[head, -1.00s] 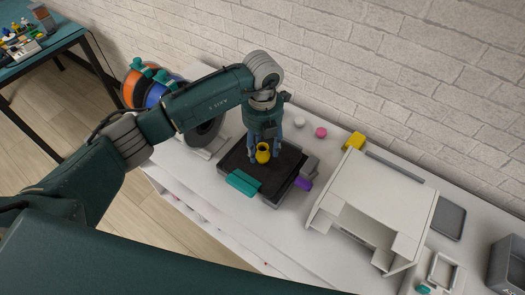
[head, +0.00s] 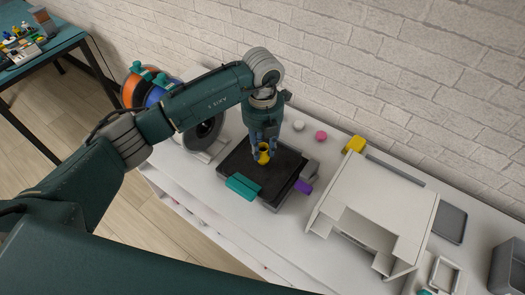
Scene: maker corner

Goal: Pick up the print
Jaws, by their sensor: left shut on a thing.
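The print, a small yellow vase-like piece (head: 264,154), stands upright over the black plate of a low dark printer bed (head: 285,165). My left gripper (head: 263,150) comes down from above and is shut on the yellow print, with its fingers on either side. Whether the print still touches the plate cannot be told. My right gripper is not in view.
A teal block (head: 243,187) sits at the bed's front edge and a purple piece (head: 303,187) at its right. A white box-shaped machine (head: 375,205) stands to the right. Spools (head: 133,90) stand at the left. White, pink (head: 321,136) and yellow (head: 355,144) pieces lie near the wall.

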